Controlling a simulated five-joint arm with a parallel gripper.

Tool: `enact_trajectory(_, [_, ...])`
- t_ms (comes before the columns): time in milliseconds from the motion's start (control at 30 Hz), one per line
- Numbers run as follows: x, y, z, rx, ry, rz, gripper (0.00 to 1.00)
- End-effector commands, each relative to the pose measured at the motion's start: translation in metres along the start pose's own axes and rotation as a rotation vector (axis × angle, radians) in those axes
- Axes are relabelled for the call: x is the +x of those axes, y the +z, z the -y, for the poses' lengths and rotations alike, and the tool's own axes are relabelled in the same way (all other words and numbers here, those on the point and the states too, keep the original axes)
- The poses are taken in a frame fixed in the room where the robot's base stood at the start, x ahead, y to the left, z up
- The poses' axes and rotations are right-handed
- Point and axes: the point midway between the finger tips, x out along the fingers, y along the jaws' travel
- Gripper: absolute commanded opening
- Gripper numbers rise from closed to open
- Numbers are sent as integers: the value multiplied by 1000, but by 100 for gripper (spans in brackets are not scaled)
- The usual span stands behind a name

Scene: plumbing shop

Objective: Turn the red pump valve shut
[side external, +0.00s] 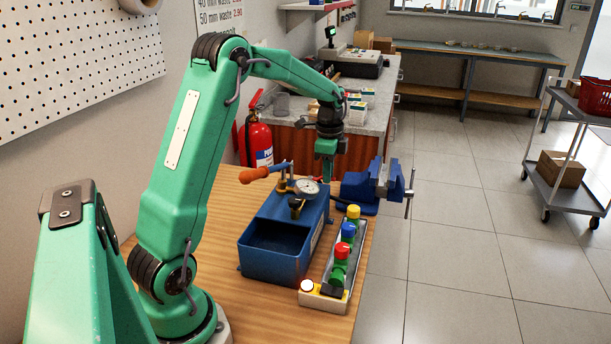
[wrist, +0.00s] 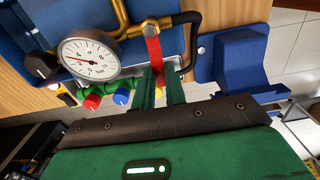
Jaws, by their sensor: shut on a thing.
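The red pump valve lever (wrist: 153,45) shows in the wrist view, joined at its top to a hex nut on the brass pipe (wrist: 120,14). My gripper (wrist: 160,75) is shut on the lever's lower part, one green finger on each side. In the side view my gripper (side external: 326,176) points down at the far right end of the blue pump (side external: 272,262); I cannot make out the lever there. The pump's pressure gauge (wrist: 90,57) is just left of the lever in the wrist view, and the gauge (side external: 306,187) also shows in the side view.
A manifold (side external: 322,296) with yellow, blue and red knobs stands right of the pump. A blue vise (side external: 372,186) sits close beyond my gripper. The pump's orange-handled lever (side external: 254,175) sticks out left. A black hose (wrist: 178,20) runs beside the valve. The near-left bench (side external: 225,225) is clear.

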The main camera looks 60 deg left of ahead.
Motion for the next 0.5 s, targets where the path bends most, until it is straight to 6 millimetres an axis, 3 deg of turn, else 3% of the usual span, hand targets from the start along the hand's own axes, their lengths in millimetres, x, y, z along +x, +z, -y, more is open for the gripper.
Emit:
enact_trajectory(67, [-2, 0, 0, 0, -1, -1, 0])
enact_trajectory(100, [-2, 0, 0, 0, -1, -1, 16])
enact_trajectory(200, [-1, 0, 0, 0, -1, 0, 35])
enact_trajectory(500, [-1, 0, 0, -1, 0, 0, 35])
